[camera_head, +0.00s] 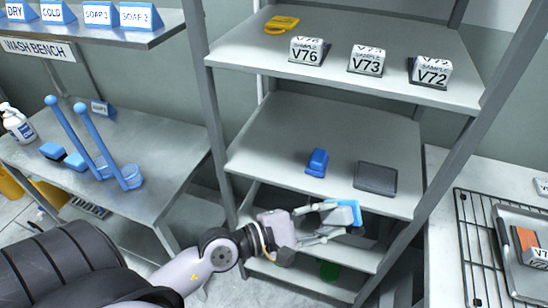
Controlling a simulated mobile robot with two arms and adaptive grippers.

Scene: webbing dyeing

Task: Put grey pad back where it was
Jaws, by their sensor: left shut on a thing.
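My left gripper (328,220) reaches in from the lower left, in front of the shelf rack. The fingers hide part of the pad. On that shelf, a small blue block (317,162) stands left of a flat dark grey piece (376,178); bare shelf lies around both. My right gripper is not in view.
The upper shelf (390,93) holds sample blocks V76 (308,52), V73 (366,62) and V72 (430,72), and a yellow item (281,25). Rack posts (212,100) flank the shelves. The wash bench (150,150) is at left, a wire rack (480,245) at right.

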